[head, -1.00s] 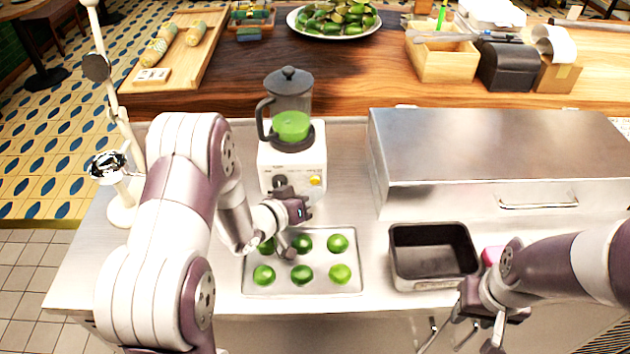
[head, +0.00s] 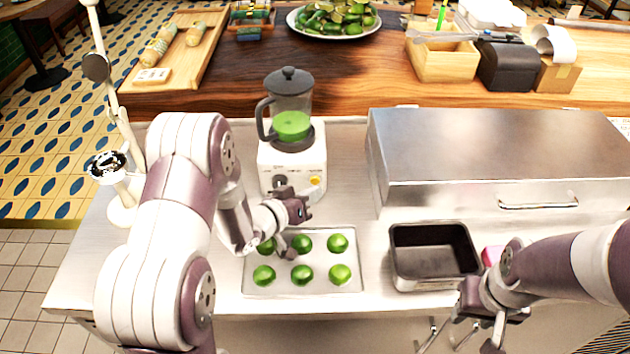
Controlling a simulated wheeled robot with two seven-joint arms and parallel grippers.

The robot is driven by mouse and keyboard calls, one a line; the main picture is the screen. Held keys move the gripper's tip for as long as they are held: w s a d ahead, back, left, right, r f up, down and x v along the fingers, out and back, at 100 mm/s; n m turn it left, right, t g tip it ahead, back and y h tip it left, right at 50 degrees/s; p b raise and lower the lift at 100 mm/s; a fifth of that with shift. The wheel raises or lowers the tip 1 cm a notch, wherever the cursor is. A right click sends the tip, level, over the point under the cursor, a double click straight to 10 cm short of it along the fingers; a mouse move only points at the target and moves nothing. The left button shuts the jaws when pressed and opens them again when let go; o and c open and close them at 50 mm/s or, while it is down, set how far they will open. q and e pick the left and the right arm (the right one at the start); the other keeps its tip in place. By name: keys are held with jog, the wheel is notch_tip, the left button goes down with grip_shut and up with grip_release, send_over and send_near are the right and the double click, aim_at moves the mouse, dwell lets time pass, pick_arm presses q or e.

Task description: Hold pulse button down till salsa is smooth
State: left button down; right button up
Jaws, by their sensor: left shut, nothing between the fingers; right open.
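The blender (head: 290,165) stands on the steel counter, with a white base and a clear jug (head: 291,102) with a dark lid and handle. Green salsa (head: 291,126) fills the lower part of the jug; its smoothness is too small to tell. A yellow-orange button (head: 315,181) and a dark knob (head: 281,181) show on the base front. My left gripper (head: 302,212) is shut and empty, close in front of the base below the button; I cannot tell whether it touches the base. My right gripper (head: 470,340) is open and empty at the counter's front edge, lower right.
A metal tray (head: 315,289) with several green limes lies below my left gripper. A dark empty pan (head: 432,280) and a steel lidded box (head: 500,160) stand to the right. A wooden counter with a lime plate (head: 333,35) runs behind.

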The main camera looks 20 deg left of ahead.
pick_arm(q)
jog(key=shift+w, duration=0.15)
jog(key=shift+w+a, duration=0.1)
jog(key=shift+w, duration=0.2)
jog(key=shift+w+a, duration=0.15)
jog(key=shift+w, duration=0.25)
dwell(0.8)
jog(key=shift+s, duration=0.1)
jog(key=shift+s+d, duration=0.25)
jog(key=shift+s, duration=0.5)
jog(key=shift+s+d+p, duration=0.2)
jog(key=shift+s+d, duration=0.05)
jog(key=shift+s, duration=0.55)
jog(key=shift+s+d+p, duration=0.15)
jog(key=shift+s+d, duration=0.05)
jog(key=shift+s, duration=0.6)
jog(key=shift+s+d+p, duration=0.2)
jog(key=shift+s+d, duration=0.05)
jog(key=shift+s, duration=0.55)
